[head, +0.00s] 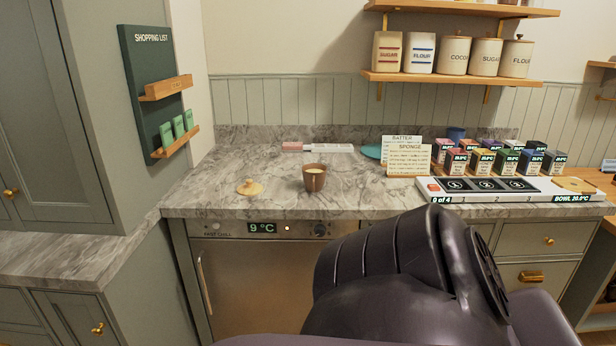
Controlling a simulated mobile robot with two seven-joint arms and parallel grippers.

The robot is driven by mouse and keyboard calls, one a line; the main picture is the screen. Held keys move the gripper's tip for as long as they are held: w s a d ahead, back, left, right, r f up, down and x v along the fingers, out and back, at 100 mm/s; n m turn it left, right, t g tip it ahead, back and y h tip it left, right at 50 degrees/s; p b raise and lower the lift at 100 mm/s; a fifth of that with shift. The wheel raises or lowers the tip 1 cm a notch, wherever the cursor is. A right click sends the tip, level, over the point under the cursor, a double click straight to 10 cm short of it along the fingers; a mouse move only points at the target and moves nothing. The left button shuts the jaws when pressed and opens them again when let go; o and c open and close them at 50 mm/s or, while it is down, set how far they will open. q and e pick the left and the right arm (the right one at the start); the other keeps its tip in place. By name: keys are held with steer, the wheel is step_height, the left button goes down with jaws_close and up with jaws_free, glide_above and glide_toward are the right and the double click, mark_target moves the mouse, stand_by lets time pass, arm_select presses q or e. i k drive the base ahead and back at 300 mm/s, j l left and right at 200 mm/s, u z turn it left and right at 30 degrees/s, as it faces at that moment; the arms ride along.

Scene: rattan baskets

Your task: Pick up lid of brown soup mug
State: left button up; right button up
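A brown soup mug (314,181) stands upright on the marble counter in the head view, with pale contents showing at its open top. A small round tan lid (248,188) with a knob lies on the counter to the left of the mug, apart from it. Neither of my grippers is in view. A dark link of my own arm fills the lower middle and right of the view, in front of the counter.
A white board (545,190) with dark numbered pads and several small boxes is at the right. Recipe cards (407,160) stand left of the boxes. A pink and white bar (318,148) lies behind the mug. The counter around the lid is clear.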

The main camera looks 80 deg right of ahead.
mark_target(248, 190)
steer(key=z, duration=2.55)
